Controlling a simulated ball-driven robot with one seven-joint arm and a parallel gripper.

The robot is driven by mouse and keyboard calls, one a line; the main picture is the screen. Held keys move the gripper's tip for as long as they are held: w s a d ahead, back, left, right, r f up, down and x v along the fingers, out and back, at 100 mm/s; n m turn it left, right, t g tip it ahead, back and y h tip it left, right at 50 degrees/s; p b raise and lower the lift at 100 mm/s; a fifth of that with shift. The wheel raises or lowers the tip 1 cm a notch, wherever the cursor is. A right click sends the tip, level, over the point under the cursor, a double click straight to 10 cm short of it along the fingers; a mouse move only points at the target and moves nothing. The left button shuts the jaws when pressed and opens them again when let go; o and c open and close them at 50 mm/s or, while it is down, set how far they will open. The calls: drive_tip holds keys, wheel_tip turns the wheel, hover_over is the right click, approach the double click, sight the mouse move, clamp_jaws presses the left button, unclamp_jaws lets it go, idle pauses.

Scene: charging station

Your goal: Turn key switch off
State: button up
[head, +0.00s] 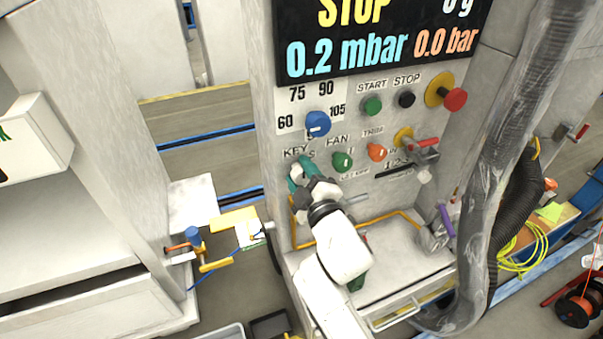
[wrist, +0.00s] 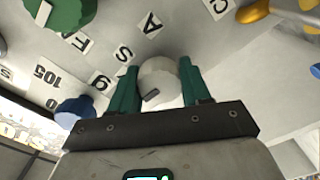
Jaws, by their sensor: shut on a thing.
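The key switch (wrist: 158,82) is a pale round knob with a dark slot on the panel face, in the middle of the wrist view. My gripper (wrist: 160,88) has one teal finger on each side of it and is shut on it. Which position the switch points to cannot be told.
The blue knob (head: 317,123) sits just above, and the green FAN knob (head: 342,161) and orange knob (head: 376,152) sit to the right. A red valve handle (head: 428,142) and a thick grey hose (head: 507,150) are further right.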

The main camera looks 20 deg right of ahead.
drive_tip(key=shift+a, duration=0.1)
drive_tip(key=o, duration=1)
drive_tip(key=shift+s, duration=0.1)
drive_tip(key=shift+s+f, duration=0.1)
drive_tip(key=shift+s, duration=0.2)
drive_tip(key=s+b, duration=0.1)
drive_tip(key=s, duration=0.9)
